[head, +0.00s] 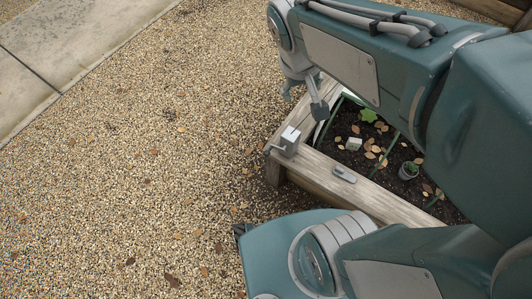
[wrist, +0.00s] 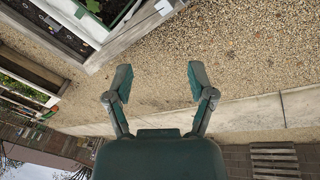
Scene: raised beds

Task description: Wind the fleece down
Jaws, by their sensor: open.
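A grey metal winder box (head: 289,140) with a small crank handle (head: 269,149) sits on the near left corner of the wooden raised bed (head: 375,203). A narrow white strip (head: 320,130), perhaps the fleece, shows inside the bed's left side; most of it is hidden by my arm. My gripper (head: 303,95) hangs beyond the winder, by the bed's left edge, apart from the crank. In the wrist view my gripper (wrist: 158,82) is open, with only gravel between its fingers. A small grey piece, possibly the winder (wrist: 163,6), shows at the top edge.
A grey metal fitting (head: 344,174) lies on the near rail. Open gravel (head: 130,180) fills the left, with concrete paving (head: 75,40) beyond.

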